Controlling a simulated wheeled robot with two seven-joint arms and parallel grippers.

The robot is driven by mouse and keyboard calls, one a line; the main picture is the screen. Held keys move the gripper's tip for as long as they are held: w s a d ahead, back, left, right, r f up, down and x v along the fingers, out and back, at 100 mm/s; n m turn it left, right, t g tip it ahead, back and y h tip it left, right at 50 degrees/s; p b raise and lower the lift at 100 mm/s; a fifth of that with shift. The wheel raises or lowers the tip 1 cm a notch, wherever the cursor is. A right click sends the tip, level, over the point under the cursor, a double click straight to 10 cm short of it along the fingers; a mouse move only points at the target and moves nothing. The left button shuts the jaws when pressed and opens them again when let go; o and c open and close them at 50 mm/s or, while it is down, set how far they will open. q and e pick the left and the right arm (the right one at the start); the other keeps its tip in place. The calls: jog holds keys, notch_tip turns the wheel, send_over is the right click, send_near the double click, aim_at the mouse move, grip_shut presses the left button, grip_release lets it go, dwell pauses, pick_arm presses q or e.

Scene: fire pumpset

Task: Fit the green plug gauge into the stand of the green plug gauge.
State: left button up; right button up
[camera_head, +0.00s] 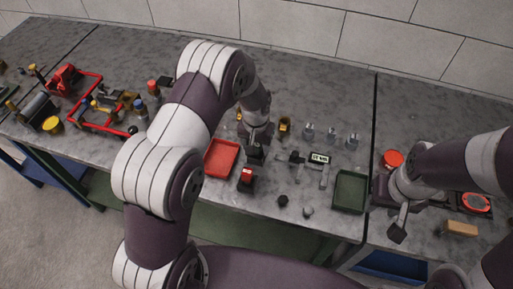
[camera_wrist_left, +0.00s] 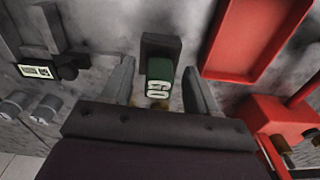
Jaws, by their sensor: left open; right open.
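The green plug gauge (camera_wrist_left: 159,76), marked GO, shows in the left wrist view between the two fingers of my open left gripper (camera_wrist_left: 161,88). Gaps show on both sides of it. A dark block (camera_wrist_left: 160,45), which looks like a stand, is right behind it; I cannot tell whether they touch. In the head view, my left gripper (camera_head: 255,153) is over the table between the red tray and the calipers, and the gauge is hidden. A dark block with a red top (camera_head: 247,177) stands just in front of it. My right gripper (camera_head: 398,230) is open at the right, away from these things.
A red tray (camera_head: 221,158) lies left of the left gripper and a dark green tray (camera_head: 350,190) to the right. Calipers with a display (camera_head: 319,158) lie between. Several small metal parts (camera_head: 331,133) stand behind. A red frame (camera_head: 100,122) is far left.

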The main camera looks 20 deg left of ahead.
pick_arm(q)
jog(key=r, duration=0.3)
jog(key=r+b, duration=0.1)
jog(key=r, duration=0.6)
jog(key=shift+s+b, duration=0.4)
jog(key=s+a+r, duration=0.1)
jog(key=s+a, duration=0.1)
jog(key=s, duration=0.6)
jog(key=s+a+r, duration=0.2)
jog(key=s, duration=0.7)
jog(key=shift+s+n+t, duration=0.3)
jog(key=shift+n+t, duration=0.1)
jog(key=shift+s+a, duration=0.1)
jog(key=shift+s, duration=0.1)
